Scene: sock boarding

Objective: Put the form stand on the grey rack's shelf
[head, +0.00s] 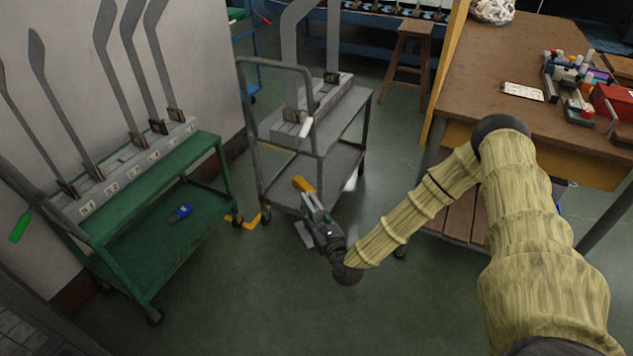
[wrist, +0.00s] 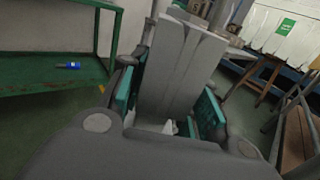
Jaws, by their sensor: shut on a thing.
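The form stand (wrist: 178,75) looks like a long grey slab with ridges, held between the teal pads of my gripper (wrist: 168,112) in the wrist view. In the head view my gripper (head: 314,207) is low in front of the grey rack (head: 335,160), with a pale grey edge showing beside it; the fingers hide most of the held thing. The rack's upper shelf carries a grey base (head: 325,105) with upright grey forms. Its lower shelf has bare room and a yellow thing (head: 303,184). I cannot tell whether the held stand touches the rack.
A green rack (head: 150,240) with several upright forms stands at the left, a blue thing (head: 180,212) on its lower shelf. A wooden table (head: 500,60) with small items is at the right. A stool (head: 408,60) stands behind. The floor between the racks is mostly clear.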

